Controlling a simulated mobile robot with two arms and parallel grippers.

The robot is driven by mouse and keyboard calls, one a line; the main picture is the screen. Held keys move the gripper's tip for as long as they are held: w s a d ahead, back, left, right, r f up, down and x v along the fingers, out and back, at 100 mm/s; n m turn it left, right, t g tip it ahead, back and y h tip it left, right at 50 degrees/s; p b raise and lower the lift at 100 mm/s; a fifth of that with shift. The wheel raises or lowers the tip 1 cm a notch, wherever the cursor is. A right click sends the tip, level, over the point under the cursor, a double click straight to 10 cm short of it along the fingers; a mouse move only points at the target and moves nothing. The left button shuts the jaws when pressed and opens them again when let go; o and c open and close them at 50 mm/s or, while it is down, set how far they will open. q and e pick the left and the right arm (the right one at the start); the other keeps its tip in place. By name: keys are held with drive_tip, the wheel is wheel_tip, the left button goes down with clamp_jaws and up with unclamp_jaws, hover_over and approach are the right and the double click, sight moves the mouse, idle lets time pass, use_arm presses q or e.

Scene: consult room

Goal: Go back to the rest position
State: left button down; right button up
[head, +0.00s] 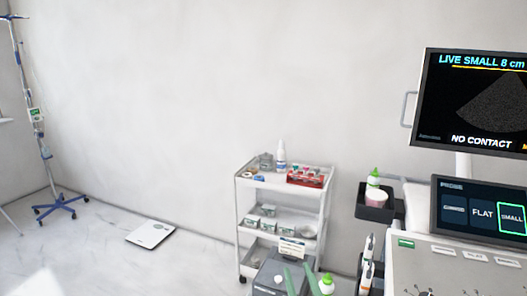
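My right gripper (300,282) shows at the bottom edge of the head view, right of the middle. Its two green fingers stand apart with nothing seen between them, so it looks open and empty. It is in front of the lower part of the white trolley and beside a bottle with a green cap (326,284). The rest of my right arm is cut off by the frame. My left gripper is not in view.
A white trolley (240,213) with supplies stands against the wall. At the right is an ultrasound machine with a monitor (478,100), touch panel (480,212) and probes (367,265). A scale (150,234) and drip stand (45,150) are left. Floor between is clear.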

drive_tip(key=s+d+f+m+g+h, duration=0.25)
drive_tip(key=s+d+f+g, duration=0.25)
drive_tip(key=d+f, duration=0.4)
drive_tip(key=s+d+f+g, duration=0.2)
drive_tip(key=s+f+g, duration=0.4)
drive_tip(key=s, duration=0.6)
drive_tip(key=s+d+f+g, duration=0.2)
drive_tip(key=s+f+g, duration=0.2)
drive_tip(key=s+f, duration=0.65)
wheel_tip(320, 180, down, 23)
drive_tip(key=s+g, duration=0.2)
drive_tip(key=s+d+f+n, duration=0.1)
drive_tip(key=s+d+f, duration=0.2)
drive_tip(key=s+f, duration=1.4)
drive_tip(key=shift+g, duration=0.4)
